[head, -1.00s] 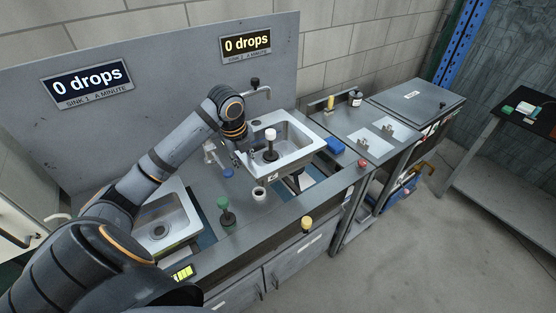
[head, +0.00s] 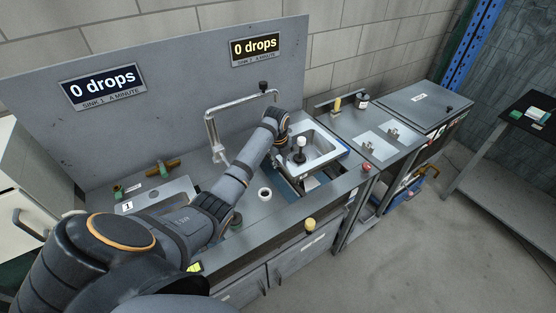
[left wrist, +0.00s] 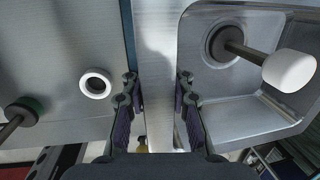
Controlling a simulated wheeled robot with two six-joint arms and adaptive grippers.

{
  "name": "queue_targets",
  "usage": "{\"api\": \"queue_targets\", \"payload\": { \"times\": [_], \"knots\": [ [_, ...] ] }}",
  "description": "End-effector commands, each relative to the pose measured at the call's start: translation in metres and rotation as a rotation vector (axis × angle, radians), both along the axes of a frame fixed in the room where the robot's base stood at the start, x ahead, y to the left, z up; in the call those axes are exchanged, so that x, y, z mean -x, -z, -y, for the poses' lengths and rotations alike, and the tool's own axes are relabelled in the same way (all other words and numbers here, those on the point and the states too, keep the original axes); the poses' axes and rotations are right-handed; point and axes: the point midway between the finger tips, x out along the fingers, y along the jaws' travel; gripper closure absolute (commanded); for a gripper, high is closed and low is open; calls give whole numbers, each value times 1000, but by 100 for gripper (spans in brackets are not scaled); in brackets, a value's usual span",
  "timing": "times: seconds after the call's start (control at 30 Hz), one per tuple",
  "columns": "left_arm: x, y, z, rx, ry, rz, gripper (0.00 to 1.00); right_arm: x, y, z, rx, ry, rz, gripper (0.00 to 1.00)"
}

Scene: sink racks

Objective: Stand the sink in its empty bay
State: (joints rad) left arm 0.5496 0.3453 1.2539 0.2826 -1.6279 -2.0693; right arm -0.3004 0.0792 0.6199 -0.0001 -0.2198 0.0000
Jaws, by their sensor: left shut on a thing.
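My left gripper (head: 281,148) is shut on the left rim of a steel sink (head: 325,149). In the left wrist view the fingers (left wrist: 158,92) stand either side of the sink's rim (left wrist: 160,30). A plunger with a black cup and white knob (head: 300,150) stands in the basin; it also shows in the left wrist view (left wrist: 288,70). The sink is over the bay in the counter; part of the opening (head: 311,184) shows in front of it. I cannot tell whether the sink touches the counter. My right gripper is not in view.
A tall faucet (head: 211,130) stands behind, its spout reaching toward the sink. A white ring (head: 265,194) lies on the counter left of the bay. A yellow knob (head: 310,224) is at the front edge. A sink marked 1 (head: 128,207) is partly hidden by my arm.

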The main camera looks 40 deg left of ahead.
Motion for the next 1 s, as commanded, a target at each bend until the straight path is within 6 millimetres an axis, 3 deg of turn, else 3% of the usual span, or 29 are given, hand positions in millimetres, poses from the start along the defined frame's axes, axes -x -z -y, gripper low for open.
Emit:
{"api": "queue_targets", "payload": {
  "times": [0.3, 0.5, 0.53, 0.7, 1.0],
  "knots": [
    [-5, 29, 1, 0, 1, 8, 100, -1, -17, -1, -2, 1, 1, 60],
    [-5, 31, 1, 0, 1, 8, 100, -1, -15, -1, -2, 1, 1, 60],
    [-2, 35, 1, 0, 1, -2, 77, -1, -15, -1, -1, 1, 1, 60],
    [-2, 35, 1, 1, 0, -1, 54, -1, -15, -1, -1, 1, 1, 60],
    [-2, 34, 1, 1, 0, 0, 52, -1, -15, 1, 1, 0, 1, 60]
  ]
}}
